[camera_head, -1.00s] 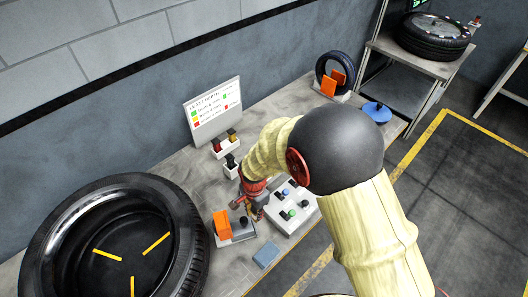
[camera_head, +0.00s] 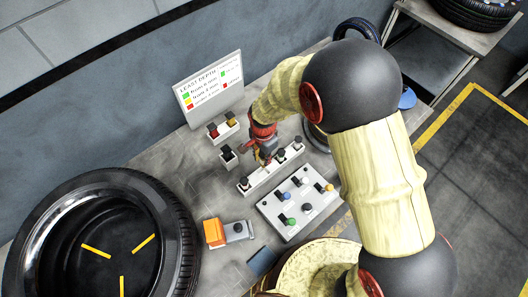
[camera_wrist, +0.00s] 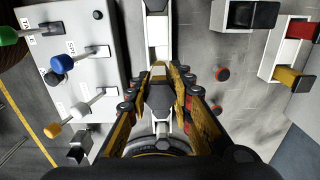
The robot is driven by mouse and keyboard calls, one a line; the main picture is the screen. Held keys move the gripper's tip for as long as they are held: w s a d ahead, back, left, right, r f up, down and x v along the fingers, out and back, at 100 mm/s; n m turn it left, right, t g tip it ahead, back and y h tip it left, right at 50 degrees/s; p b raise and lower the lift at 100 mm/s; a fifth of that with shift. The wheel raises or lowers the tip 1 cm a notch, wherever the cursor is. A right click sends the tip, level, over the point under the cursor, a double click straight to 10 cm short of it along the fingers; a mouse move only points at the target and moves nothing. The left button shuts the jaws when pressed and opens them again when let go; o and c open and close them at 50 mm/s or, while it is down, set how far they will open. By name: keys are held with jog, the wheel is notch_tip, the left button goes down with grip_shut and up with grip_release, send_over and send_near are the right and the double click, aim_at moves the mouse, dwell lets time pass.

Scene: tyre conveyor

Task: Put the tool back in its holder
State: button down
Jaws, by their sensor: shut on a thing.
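My gripper (camera_head: 266,158) is over a long white rack (camera_head: 264,178) holding several dark pieces, right of the sign. In the wrist view, my gripper (camera_wrist: 160,75) has its yellow-and-black fingers closed around a dark grey piece (camera_wrist: 160,100) with a pale stem below it. I take this piece for the tool; its full shape is hidden by the fingers. The white rack (camera_wrist: 158,35) runs under the fingertips in the wrist view, with a dark piece at the top edge. I cannot tell whether the held piece touches the rack.
A white panel (camera_head: 270,208) with coloured knobs lies just in front of the rack. Small white holders with dark, red and yellow pieces (camera_head: 223,131) stand behind. A large tyre (camera_head: 180,220) fills the left; a grey base with an orange block (camera_head: 213,232) lies beside it.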

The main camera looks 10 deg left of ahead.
aim_at(263, 154)
jog(key=shift+f+b, duration=2.55)
jog(key=shift+f, duration=1.65)
jog(key=c, duration=1.6)
grip_release()
jog(key=shift+o, duration=0.5)
notch_tip(263, 154, up, 12)
jog(key=shift+r, duration=0.1)
